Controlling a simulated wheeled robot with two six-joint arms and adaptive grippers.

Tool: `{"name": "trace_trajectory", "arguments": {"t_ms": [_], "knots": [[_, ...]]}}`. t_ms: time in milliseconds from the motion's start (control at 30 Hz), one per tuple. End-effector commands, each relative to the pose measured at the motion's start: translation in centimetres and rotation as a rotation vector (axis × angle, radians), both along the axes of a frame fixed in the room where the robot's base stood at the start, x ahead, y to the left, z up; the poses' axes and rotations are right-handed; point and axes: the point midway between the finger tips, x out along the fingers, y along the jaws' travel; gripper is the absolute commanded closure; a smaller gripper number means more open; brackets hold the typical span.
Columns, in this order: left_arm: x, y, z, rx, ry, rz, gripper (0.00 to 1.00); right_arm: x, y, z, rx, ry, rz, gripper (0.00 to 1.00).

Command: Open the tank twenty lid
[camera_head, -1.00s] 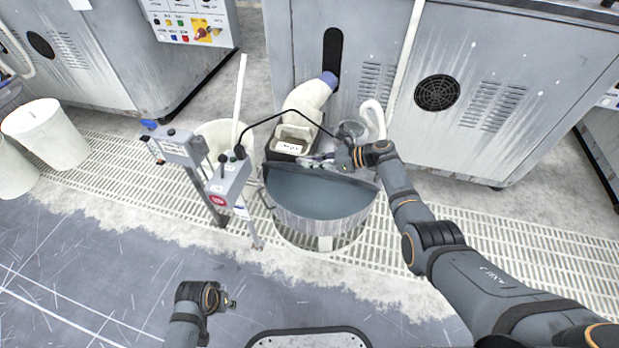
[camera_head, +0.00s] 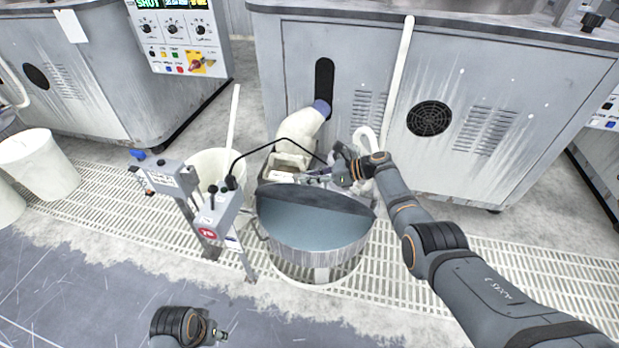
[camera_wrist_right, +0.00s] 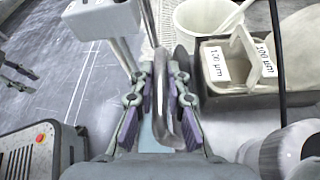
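The round metal tank (camera_head: 325,262) stands on the floor grating, with grey-blue liquid visible inside. Its dark half-lid (camera_head: 308,199) is raised along the back side and tilted up. My right gripper (camera_head: 318,178) is at the lid's top edge. In the right wrist view, its fingers (camera_wrist_right: 159,85) stand apart on either side of the lid's metal edge and looped handle (camera_wrist_right: 188,110). A gap shows beside the handle; contact is unclear. My left gripper (camera_head: 218,333) is low at the front, far from the tank; its fingers look apart in the right wrist view (camera_wrist_right: 18,76).
A control post (camera_head: 215,212) stands left of the tank. Behind are a white bucket (camera_head: 205,163), a bin labelled 100 µm (camera_wrist_right: 212,70) and a pale filter bag (camera_head: 300,132). A grey machine (camera_head: 385,60) closes off the back. Floor in front is clear.

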Motion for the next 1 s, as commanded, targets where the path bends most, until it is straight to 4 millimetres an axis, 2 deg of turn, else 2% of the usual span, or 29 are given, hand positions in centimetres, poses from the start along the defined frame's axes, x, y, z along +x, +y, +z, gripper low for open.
{"name": "trace_trajectory", "arguments": {"t_ms": [33,133,467,633,800,1000], "knots": [[0.0,0.0,0.0,0.0,0.0,0.0,0.6,0.0,0.0,0.0,0.0,0.0,0.0,0.77],[0.0,0.0,0.0,0.0,0.0,0.0,0.6,0.0,0.0,0.0,0.0,0.001,0.0,0.64],[0.0,0.0,-0.1,0.0,0.001,0.001,0.6,-0.1,-0.3,0.0,0.0,0.001,0.0,0.64],[0.0,0.0,0.0,0.0,0.001,0.0,0.6,-0.7,-2.5,0.9,-0.002,-0.002,-0.001,0.64],[0.0,0.0,0.0,0.0,0.0,0.0,0.6,-1.6,-6.6,2.6,-0.003,-0.001,-0.002,0.64],[0.0,0.0,0.0,0.0,0.0,0.0,0.6,-2.4,-9.8,4.0,-0.001,0.0,0.0,0.64]]}}
